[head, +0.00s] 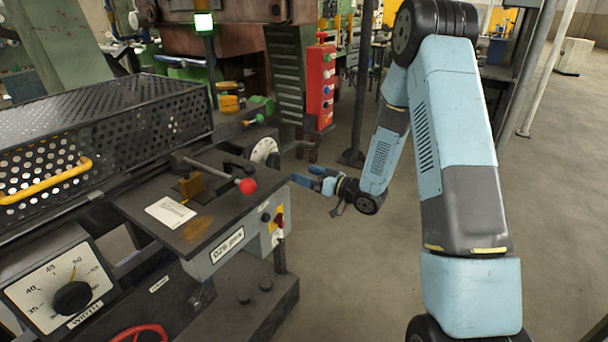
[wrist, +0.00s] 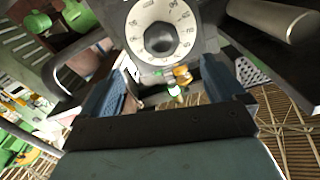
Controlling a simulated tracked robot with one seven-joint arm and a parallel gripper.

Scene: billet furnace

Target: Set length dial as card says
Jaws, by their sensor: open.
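A white round dial (head: 265,151) with a dark centre knob stands at the far right end of the machine's sloping desk. In the wrist view the dial (wrist: 138,30) is large at the top, with marks round its rim and a black knob in the middle. Its numbers and pointer setting are too blurred to read. My gripper (head: 309,177) is open and empty, to the right of the dial and a little lower in the head view. In the wrist view its two blue fingers (wrist: 165,82) stand apart below the knob. A white card (head: 170,212) lies on the desk, its print too small to read.
A second dial marked WIDTH (head: 35,300) is at lower left. A perforated guard (head: 110,130) covers the left. A red button box (head: 320,85) stands behind.

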